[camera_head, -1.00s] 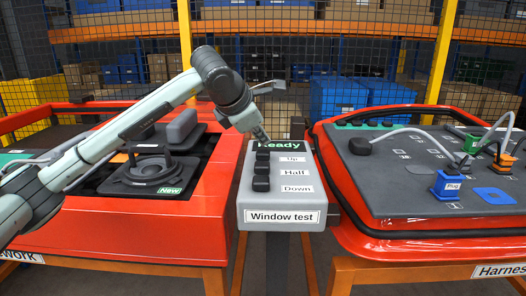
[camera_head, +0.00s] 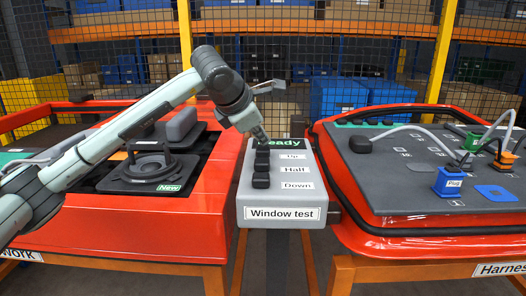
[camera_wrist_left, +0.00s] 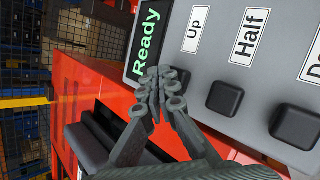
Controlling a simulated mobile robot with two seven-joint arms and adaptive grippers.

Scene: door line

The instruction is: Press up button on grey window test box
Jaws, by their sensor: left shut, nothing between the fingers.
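The grey window test box (camera_head: 282,196) stands between the two red panels, with a green lit "Ready" display at its top. Its three black buttons run in a column beside the labels Up, Half and Down. The Up button (camera_head: 263,153) is the top one; in the left wrist view my fingers mostly hide it. The Half button (camera_wrist_left: 225,98) and the Down button (camera_wrist_left: 297,123) show clear there. My left gripper (camera_head: 263,140) is shut and empty, its tips pointing down at the Up button. Whether they touch it I cannot tell. My right gripper is not in view.
A red door panel (camera_head: 120,228) with a black speaker lies to the left. Another red panel with a grey board (camera_head: 415,190), plugs and cables lies to the right. A mesh fence and shelves with boxes stand behind.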

